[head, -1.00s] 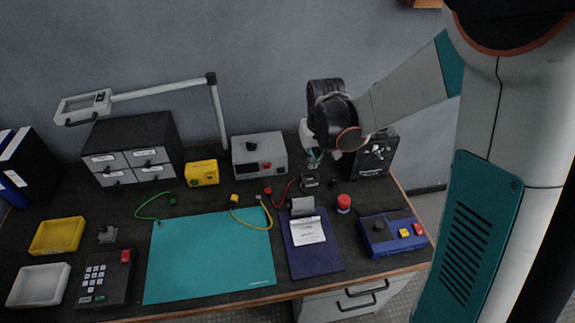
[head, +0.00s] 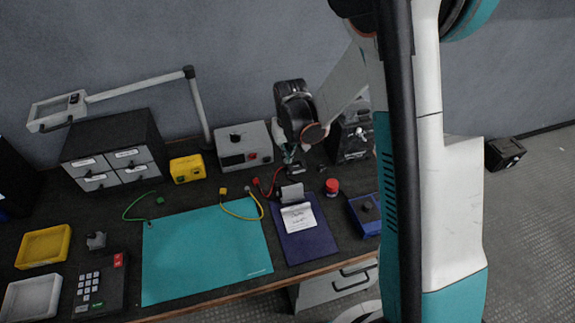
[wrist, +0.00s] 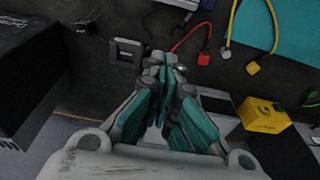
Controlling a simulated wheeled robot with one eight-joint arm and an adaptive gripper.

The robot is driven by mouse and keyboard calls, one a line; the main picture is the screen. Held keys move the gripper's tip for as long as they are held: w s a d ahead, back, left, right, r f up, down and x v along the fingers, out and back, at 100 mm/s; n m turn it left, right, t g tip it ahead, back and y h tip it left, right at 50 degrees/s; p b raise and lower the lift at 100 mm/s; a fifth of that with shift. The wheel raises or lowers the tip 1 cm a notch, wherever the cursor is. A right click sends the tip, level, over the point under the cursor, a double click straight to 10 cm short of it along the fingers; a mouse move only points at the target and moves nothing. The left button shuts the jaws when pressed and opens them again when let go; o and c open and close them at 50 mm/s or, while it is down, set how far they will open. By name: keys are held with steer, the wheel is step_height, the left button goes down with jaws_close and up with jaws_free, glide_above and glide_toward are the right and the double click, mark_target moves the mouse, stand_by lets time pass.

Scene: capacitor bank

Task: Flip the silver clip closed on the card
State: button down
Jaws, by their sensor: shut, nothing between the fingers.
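The silver clip (head: 291,193) sits at the top edge of a dark blue clipboard (head: 318,242) on the bench. It looks raised, but its exact angle is too small to tell. The white card (head: 298,217) lies on the clipboard just in front of the clip. My gripper (head: 290,155) is behind the clip, near the grey instrument box, and apart from the clip. In the wrist view my gripper (wrist: 165,65) has its fingers together with nothing between them. The clip cannot be made out in the wrist view.
Red and yellow cables (head: 243,208) run left of the clip. The grey instrument box (head: 244,145) and yellow box (head: 187,168) stand behind. A red button (head: 331,186) and blue box (head: 365,212) are to the right.

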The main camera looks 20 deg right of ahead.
mark_target(292, 192)
steer(key=f+b, duration=0.1)
steer(key=f, duration=0.2)
steer(key=w+f+b, duration=0.1)
steer(key=f, duration=0.2)
steer(key=f+b, duration=0.1)
steer(key=f, duration=0.1)
steer(key=shift+w+f, duration=0.2)
steer(key=shift+f, duration=0.2)
steer(key=shift+s+f, duration=0.15)
steer(key=shift+f, duration=0.15)
steer(key=shift+s+r+b, duration=0.25)
steer(key=shift+s, duration=0.65)
steer(key=shift+s+r+b, duration=0.25)
steer(key=shift+s, duration=0.65)
